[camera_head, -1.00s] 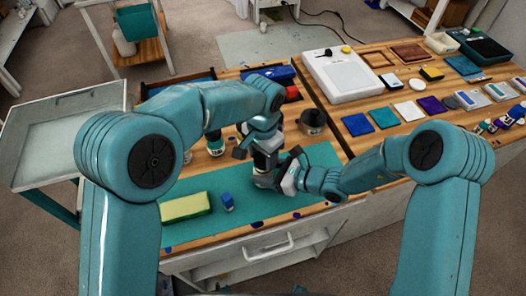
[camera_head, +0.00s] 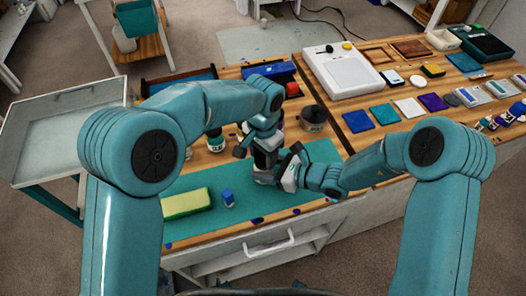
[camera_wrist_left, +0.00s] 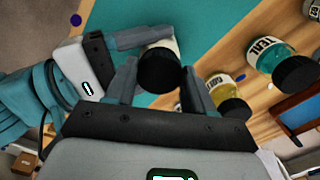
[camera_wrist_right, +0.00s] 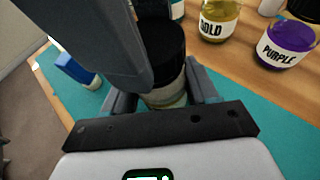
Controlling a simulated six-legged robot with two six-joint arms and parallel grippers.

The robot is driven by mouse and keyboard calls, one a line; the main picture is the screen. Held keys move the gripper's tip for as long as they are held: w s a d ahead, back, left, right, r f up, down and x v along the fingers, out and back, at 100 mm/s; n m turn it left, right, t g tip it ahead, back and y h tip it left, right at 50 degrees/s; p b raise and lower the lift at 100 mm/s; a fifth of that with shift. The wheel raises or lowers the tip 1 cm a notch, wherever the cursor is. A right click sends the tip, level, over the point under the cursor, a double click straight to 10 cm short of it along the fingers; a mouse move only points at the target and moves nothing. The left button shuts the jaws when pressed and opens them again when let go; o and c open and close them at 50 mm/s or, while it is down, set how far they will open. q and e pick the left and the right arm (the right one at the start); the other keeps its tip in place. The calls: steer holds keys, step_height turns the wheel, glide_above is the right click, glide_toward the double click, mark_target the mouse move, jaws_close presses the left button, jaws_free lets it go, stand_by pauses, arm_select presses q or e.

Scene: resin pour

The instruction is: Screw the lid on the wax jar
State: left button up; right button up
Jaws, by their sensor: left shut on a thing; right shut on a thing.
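The wax jar (camera_wrist_right: 165,98) stands over the teal mat with its pale body between the fingers of my right gripper (camera_wrist_right: 162,95), which is shut on it. The black lid (camera_wrist_left: 160,70) sits at the top of the jar, in line with it. My left gripper (camera_wrist_left: 160,85) is shut on the lid from above, one finger on each side. In the head view my left gripper (camera_head: 265,158) and right gripper (camera_head: 287,174) meet at the jar, which they mostly hide. I cannot tell how tightly the lid is seated.
A yellow-green sponge (camera_head: 187,203) and a small blue item (camera_head: 228,198) lie on the mat (camera_head: 300,196) at the front. Teal (camera_wrist_left: 266,52), gold (camera_wrist_right: 219,18) and purple (camera_wrist_right: 287,42) jars stand close behind. A dark pot (camera_head: 313,118) is at the back.

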arm_select(q)
steer(key=shift+f, duration=0.2)
steer(key=m, duration=0.8)
steer(key=shift+w, duration=0.1)
steer(key=m, duration=0.7)
steer(key=shift+w+m, duration=0.1)
steer(key=shift+m, duration=0.3)
steer(key=m, duration=0.7)
steer(key=shift+d+m, duration=0.1)
steer(key=shift+m, duration=0.3)
steer(key=m, duration=0.7)
steer(key=shift+d, duration=0.15)
